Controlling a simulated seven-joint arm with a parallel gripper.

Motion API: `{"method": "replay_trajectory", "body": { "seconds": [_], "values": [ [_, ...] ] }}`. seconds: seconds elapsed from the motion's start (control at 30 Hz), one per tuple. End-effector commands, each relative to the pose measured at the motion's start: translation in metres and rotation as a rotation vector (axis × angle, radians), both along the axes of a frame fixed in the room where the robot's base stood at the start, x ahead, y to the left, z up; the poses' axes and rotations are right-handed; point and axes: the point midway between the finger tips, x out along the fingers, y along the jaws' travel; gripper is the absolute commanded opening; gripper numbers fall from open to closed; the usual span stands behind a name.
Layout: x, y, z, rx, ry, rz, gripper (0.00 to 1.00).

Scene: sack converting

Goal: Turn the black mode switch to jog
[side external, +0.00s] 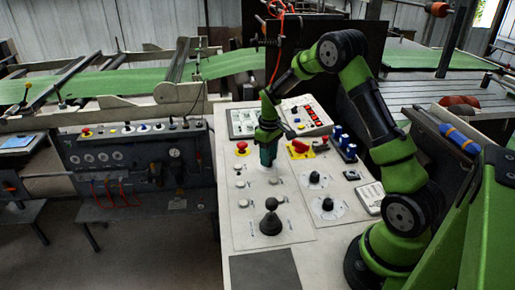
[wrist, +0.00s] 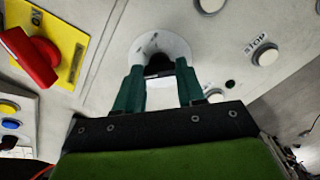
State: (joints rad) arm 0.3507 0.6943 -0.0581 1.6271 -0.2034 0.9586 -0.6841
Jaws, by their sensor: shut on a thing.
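The black mode switch (wrist: 159,70) shows in the wrist view between my fingertips, in front of a pale round plate (wrist: 172,42) on the panel. Most of the switch is hidden by my fingers, and its pointing direction and the plate's markings cannot be read. My gripper (wrist: 160,77) has its two green fingers on either side of the switch, shut on it. In the side view my gripper (side external: 268,158) points down at the sloping control panel (side external: 245,205), and it hides the switch there.
A red handle on a yellow plate (side external: 299,148) stands close right of my gripper, a red button (side external: 242,147) close left. Blue knobs (side external: 341,142) and black dials (side external: 327,204) lie to the right. A black joystick (side external: 270,222) stands nearer the front. A STOP button (wrist: 265,55) shows in the wrist view.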

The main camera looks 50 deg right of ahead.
Motion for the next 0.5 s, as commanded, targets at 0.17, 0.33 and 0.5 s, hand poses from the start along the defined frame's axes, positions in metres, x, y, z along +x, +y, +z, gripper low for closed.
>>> {"method": "replay_trajectory", "body": {
  "seconds": [0.17, 0.33, 0.5],
  "values": [
    [0.0002, 0.0, 0.0005, 0.0, 0.0, -0.002, 0.08],
    [0.0003, 0.0002, 0.0006, -0.001, 0.0, -0.031, 0.08],
    [0.0003, 0.0002, 0.0006, -0.001, 0.0, -0.111, 0.08]
  ]
}}
